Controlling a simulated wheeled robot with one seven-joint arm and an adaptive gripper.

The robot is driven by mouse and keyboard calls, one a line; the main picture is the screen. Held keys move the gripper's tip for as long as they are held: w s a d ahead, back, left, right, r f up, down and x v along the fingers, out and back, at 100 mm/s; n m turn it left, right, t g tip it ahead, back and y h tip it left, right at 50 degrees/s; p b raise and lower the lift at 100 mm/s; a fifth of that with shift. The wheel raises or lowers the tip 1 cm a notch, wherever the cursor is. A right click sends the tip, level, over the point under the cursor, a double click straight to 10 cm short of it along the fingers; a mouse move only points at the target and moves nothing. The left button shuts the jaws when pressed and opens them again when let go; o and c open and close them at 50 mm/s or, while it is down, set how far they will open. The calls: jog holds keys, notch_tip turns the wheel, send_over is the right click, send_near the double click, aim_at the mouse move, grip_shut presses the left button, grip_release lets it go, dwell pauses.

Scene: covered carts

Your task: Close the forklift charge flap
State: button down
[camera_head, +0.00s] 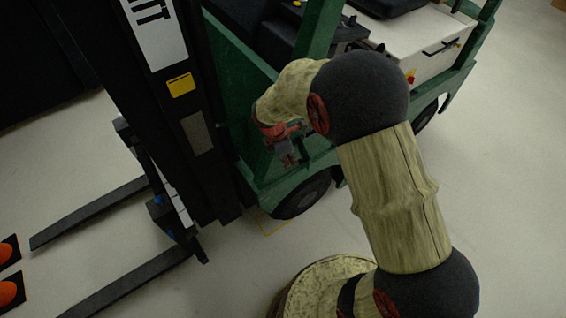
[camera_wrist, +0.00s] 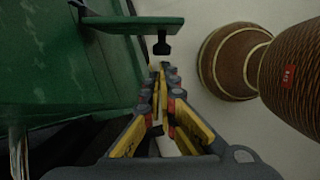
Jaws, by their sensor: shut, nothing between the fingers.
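The green forklift (camera_head: 245,95) fills the upper middle of the head view, with its black mast at the left. My gripper (camera_head: 290,160) is beside its green side, above the front wheel. In the wrist view a green panel, seemingly the charge flap (camera_wrist: 130,22), juts out from the green body (camera_wrist: 60,70), so it looks open. A black knob or latch (camera_wrist: 162,46) sticks out from it. My gripper (camera_wrist: 159,72) is shut and empty, its fingertips just short of the knob; I cannot tell whether they touch. In the head view my arm and gripper hide the flap.
Black forks (camera_head: 120,285) reach out to the lower left, near orange-and-black objects (camera_head: 8,275) on the floor. A front wheel (camera_head: 302,195) is below my gripper. A white box section (camera_head: 420,45) is at the forklift's rear. The pale floor (camera_head: 510,180) at the right is clear.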

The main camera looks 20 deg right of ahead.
jog(key=shift+s+d+r, duration=0.1)
jog(key=shift+d, duration=0.05)
dwell(0.3)
jog(key=shift+s+d+n+p, duration=0.2)
jog(key=shift+n+p, duration=0.2)
jog(key=shift+p, duration=0.15)
jog(key=shift+s+d+p, duration=0.1)
jog(key=shift+d+p, duration=0.1)
jog(key=shift+p, duration=0.15)
jog(key=s+d+n+t+y+p, duration=0.1)
jog(key=s+d+n+t+p, duration=0.1)
jog(key=d+n+p, duration=0.9)
jog(key=w+d+n+y+p, duration=0.2)
jog(key=w+d+n+p, duration=0.3)
jog(key=n+p, duration=0.5)
jog(key=shift+w+d+y+p, duration=0.35)
jog(key=shift+w+p, duration=0.75)
jog(key=shift+p, duration=2)
jog(key=shift+w, duration=0.1)
